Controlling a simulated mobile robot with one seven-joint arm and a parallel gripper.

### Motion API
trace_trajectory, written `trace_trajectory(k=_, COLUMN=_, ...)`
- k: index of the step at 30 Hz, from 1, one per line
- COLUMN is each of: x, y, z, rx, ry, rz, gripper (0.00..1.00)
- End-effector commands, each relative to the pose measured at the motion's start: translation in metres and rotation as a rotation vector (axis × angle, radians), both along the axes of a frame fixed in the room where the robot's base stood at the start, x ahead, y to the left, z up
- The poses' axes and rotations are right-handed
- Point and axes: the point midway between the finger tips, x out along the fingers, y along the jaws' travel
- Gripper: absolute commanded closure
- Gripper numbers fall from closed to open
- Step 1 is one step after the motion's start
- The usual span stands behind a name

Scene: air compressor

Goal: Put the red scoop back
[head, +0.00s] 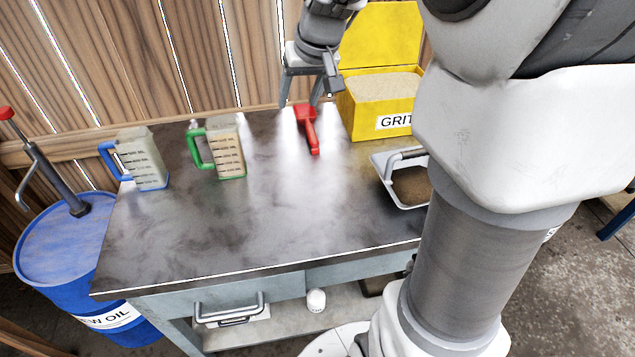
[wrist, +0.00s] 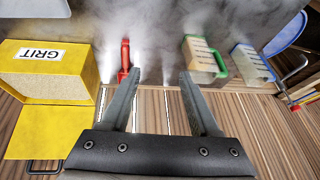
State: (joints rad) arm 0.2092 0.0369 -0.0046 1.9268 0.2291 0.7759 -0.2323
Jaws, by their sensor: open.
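The red scoop (head: 307,128) lies on the dark bench top, left of the yellow GRIT box and apart from it. Its handle points toward the front of the bench in the head view. My gripper (head: 300,103) is open and empty, above the back edge of the bench by the scoop. In the wrist view the scoop (wrist: 125,58) shows beside the left fingertip of my gripper (wrist: 159,74), not between the fingers. The yellow GRIT box (head: 380,103) stands with its lid raised and pale grit inside. It also shows in the wrist view (wrist: 50,72).
A green-handled jug (head: 228,150) and a blue-handled jug (head: 145,163) stand on the left of the bench (head: 240,240). A metal pan (head: 383,165) with brown contents sits at right, partly hidden by my arm. A wooden wall rises behind. The bench's front middle is clear.

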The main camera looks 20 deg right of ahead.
Motion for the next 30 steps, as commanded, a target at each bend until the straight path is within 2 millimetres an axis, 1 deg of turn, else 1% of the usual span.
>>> trace_trajectory(k=1, x=-0.019, y=0.010, z=0.010, rx=-0.010, ry=-0.009, rz=0.012, gripper=0.38)
trace_trajectory(k=3, x=-0.045, y=0.022, z=0.019, rx=-0.023, ry=-0.012, rz=0.025, gripper=0.38)
trace_trajectory(k=8, x=-0.105, y=0.043, z=0.029, rx=-0.052, ry=-0.024, rz=0.050, gripper=0.38)
trace_trajectory(k=12, x=-0.155, y=0.056, z=0.028, rx=-0.079, ry=-0.037, rz=0.069, gripper=0.38)
trace_trajectory(k=15, x=-0.187, y=0.061, z=0.023, rx=-0.096, ry=-0.047, rz=0.077, gripper=0.38)
trace_trajectory(k=18, x=-0.210, y=0.063, z=0.016, rx=-0.111, ry=-0.055, rz=0.081, gripper=0.38)
trace_trajectory(k=21, x=-0.226, y=0.063, z=0.010, rx=-0.119, ry=-0.059, rz=0.079, gripper=0.38)
trace_trajectory(k=24, x=-0.233, y=0.063, z=0.007, rx=-0.124, ry=-0.060, rz=0.080, gripper=0.38)
trace_trajectory(k=30, x=-0.235, y=0.063, z=0.004, rx=-0.123, ry=-0.058, rz=0.082, gripper=0.38)
